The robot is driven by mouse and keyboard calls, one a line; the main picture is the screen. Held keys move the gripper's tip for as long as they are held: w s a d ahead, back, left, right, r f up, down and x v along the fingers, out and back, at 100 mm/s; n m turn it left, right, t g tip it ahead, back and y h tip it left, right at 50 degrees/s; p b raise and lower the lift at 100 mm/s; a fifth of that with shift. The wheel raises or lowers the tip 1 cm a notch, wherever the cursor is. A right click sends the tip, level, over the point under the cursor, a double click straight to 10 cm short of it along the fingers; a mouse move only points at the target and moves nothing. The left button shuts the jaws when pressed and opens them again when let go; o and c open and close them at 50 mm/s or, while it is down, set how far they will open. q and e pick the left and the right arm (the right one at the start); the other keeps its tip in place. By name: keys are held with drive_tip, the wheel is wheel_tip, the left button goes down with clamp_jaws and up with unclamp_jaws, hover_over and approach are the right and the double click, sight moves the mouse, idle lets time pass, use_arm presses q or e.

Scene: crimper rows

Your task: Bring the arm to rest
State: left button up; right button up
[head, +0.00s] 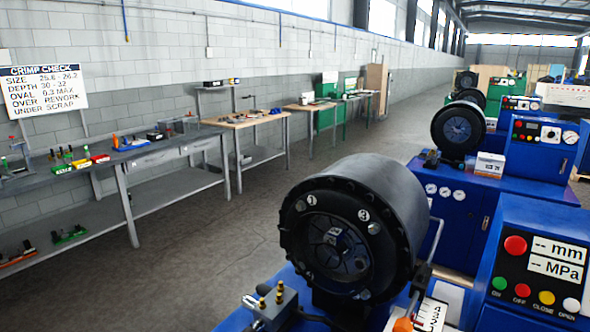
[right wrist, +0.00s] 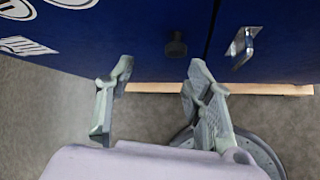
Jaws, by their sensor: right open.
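My right gripper (right wrist: 160,72) shows in the right wrist view with its two grey fingers spread apart and nothing between them. Behind its fingertips is the blue front of a cabinet (right wrist: 120,40) with a dark knob (right wrist: 176,45) and a metal latch (right wrist: 242,46). The fingers appear apart from the cabinet, though the exact gap is hard to judge. Neither arm shows in the head view, and my left gripper is in no view.
A blue crimping machine with a black round head (head: 355,235) stands close in front. Its control panel (head: 540,260) is at the right. More crimpers (head: 458,128) line up behind. Workbenches (head: 160,150) run along the left wall. The grey floor (head: 260,235) between is clear.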

drive_tip(key=s+d+f+m+g+y+b, duration=0.1)
drive_tip(key=s+d+f+m+g, duration=0.25)
drive_tip(key=s+f+m, duration=0.4)
drive_tip(key=s+d+f+m+g+y+b, duration=0.15)
drive_tip(key=s+d+f+m, duration=0.3)
drive_tip(key=s+f, duration=0.65)
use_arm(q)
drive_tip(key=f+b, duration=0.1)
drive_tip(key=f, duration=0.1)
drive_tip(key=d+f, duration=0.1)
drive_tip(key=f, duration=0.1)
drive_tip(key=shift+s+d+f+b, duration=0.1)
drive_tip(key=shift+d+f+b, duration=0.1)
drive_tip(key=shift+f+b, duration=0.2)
use_arm(e)
drive_tip(key=s+d+f+m+g, duration=0.2)
drive_tip(key=s+d+f+m, duration=0.6)
drive_tip(key=m, duration=0.3)
drive_tip(key=shift+s+d+f+m, duration=0.2)
drive_tip(key=shift+s+f+m, duration=0.15)
drive_tip(key=shift+s, duration=0.35)
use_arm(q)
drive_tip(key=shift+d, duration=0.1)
